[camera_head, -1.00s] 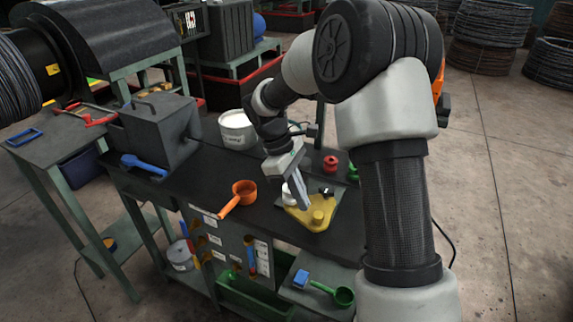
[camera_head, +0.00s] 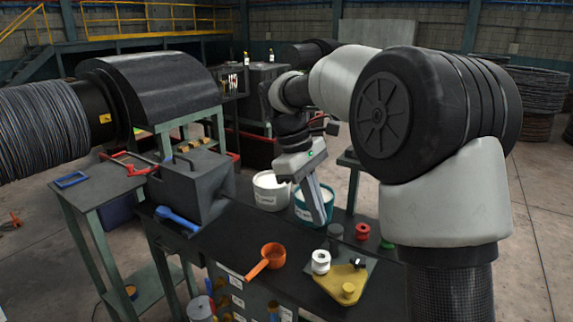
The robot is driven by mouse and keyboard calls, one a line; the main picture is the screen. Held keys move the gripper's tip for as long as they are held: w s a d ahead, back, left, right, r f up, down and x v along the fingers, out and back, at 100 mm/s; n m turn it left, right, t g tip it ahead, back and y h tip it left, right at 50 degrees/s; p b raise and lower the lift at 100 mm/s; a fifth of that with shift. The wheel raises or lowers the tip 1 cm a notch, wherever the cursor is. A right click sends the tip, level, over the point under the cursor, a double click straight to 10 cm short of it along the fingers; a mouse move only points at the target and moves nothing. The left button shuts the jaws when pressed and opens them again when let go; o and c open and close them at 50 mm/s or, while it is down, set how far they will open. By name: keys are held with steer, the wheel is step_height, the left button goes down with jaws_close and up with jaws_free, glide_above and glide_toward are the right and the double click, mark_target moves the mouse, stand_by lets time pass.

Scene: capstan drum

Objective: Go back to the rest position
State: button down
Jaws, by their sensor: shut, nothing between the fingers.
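My gripper (camera_head: 322,207) is shut and empty. It hangs in the air above the dark bench (camera_head: 228,243), with its fingers pointing down. In the picture its fingers lie over the teal bucket (camera_head: 300,208) and hide part of it. The yellow plate (camera_head: 343,283) lies on the bench below and to the right, apart from the fingers. A white ring-shaped piece (camera_head: 320,262) and a yellow knob stand at the plate. My arm fills the right side of the view.
An orange scoop (camera_head: 272,254) lies on the bench left of the plate. A white bucket (camera_head: 270,190) stands behind. A grey box (camera_head: 191,186) and a blue-handled tool (camera_head: 176,218) are at left. Red (camera_head: 362,231) and green pieces stand near my arm. A large cable drum (camera_head: 55,125) is at far left.

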steer(key=s+d+r+m+t+y, duration=0.1)
steer(key=s+r+m+t, duration=0.15)
steer(key=s, duration=0.25)
steer(key=s+d+r+m+t, duration=0.1)
steer(key=s+d+r+m, duration=0.15)
steer(key=s, duration=0.25)
steer(key=s+f+m+t+y, duration=0.2)
steer(key=s+m, duration=0.3)
steer(key=s, duration=0.7)
steer(key=shift+s+d+f+t, duration=0.25)
steer(key=shift+f+t, duration=0.3)
steer(key=shift+t, duration=0.3)
